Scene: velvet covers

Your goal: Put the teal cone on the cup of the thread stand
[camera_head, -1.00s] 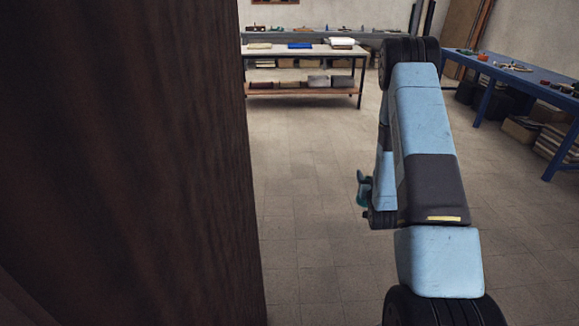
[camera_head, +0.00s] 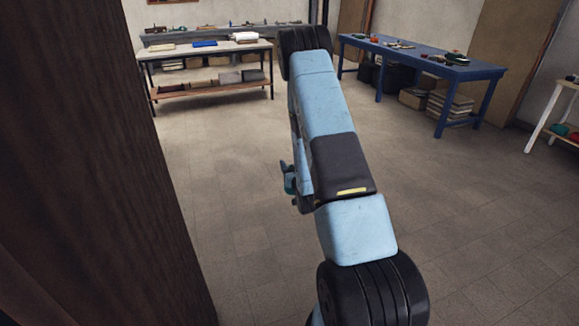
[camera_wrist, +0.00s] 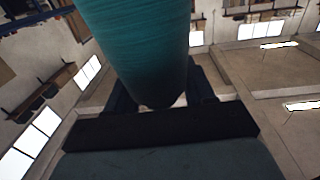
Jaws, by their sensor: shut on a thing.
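The teal cone (camera_wrist: 140,40) fills the top middle of the wrist view, wound with teal thread. My gripper (camera_wrist: 160,98) is shut on it, with dark fingers on both sides of its lower end. In the head view, my gripper (camera_head: 288,180) shows small beside my arm, and a bit of teal is visible there. I cannot make out the thread stand in either view.
A dark wooden upright (camera_head: 90,150) stands close on the left. A white-topped bench (camera_head: 205,50) with a lower shelf is at the back. A blue table (camera_head: 420,60) and a pale table (camera_head: 545,125) with coloured items stand at the right. The floor between is clear.

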